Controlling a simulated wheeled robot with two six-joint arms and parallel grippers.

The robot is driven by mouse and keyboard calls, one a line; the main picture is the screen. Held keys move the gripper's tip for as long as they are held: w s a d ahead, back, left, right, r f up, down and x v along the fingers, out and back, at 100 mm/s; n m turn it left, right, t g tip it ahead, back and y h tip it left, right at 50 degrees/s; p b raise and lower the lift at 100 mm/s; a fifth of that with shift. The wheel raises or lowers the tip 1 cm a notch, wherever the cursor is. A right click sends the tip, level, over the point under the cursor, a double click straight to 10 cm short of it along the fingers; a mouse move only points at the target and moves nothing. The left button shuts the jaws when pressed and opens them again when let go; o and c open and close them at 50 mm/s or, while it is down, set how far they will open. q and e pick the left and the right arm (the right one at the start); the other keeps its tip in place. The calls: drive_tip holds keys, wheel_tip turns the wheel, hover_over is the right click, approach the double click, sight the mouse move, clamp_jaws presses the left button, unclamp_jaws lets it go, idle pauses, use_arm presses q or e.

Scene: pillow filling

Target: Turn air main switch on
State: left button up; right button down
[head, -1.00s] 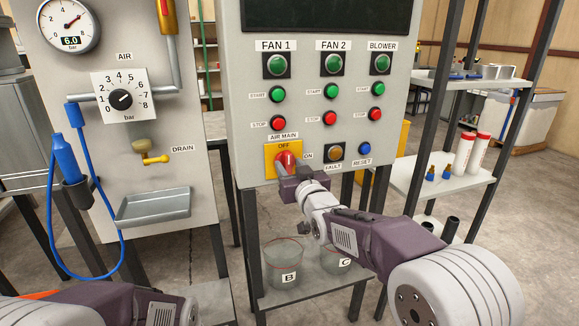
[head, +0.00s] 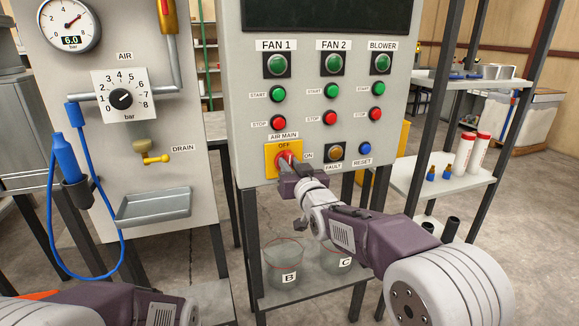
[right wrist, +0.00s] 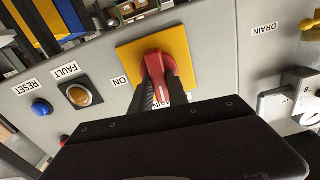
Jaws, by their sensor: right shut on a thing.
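The air main switch is a red rotary handle (head: 284,157) on a yellow square plate (head: 270,163), low on the grey control panel. OFF is printed above the handle and an ON label sits to its right. My right gripper (head: 287,169) is shut on the red handle from the front. In the right wrist view, the handle (right wrist: 155,67) lies between the two dark fingers in front of the yellow plate (right wrist: 128,54).
An amber fault button (head: 335,152) and a blue reset button (head: 364,149) are just right of the switch. Green and red fan buttons sit above. Glass beakers (head: 284,262) stand on the shelf below. A drain tray (head: 152,206) juts from the left panel.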

drive_tip(key=m+b, duration=0.1)
drive_tip(key=m, duration=0.3)
drive_tip(key=shift+d+f, duration=0.1)
drive_tip(key=shift+d, duration=0.05)
drive_tip(key=m, duration=0.4)
drive_tip(key=shift+d+b, duration=0.1)
drive_tip(key=shift+b, duration=0.2)
drive_tip(key=shift+w+d+f+m, duration=0.1)
drive_tip(key=shift+f+m, duration=0.05)
drive_tip(key=shift+m, duration=2.05)
drive_tip(key=shift+f+m, duration=0.15)
drive_tip(key=shift+m, duration=2.05)
drive_tip(key=c, duration=1.3)
unclamp_jaws()
drive_tip(key=v, duration=0.9)
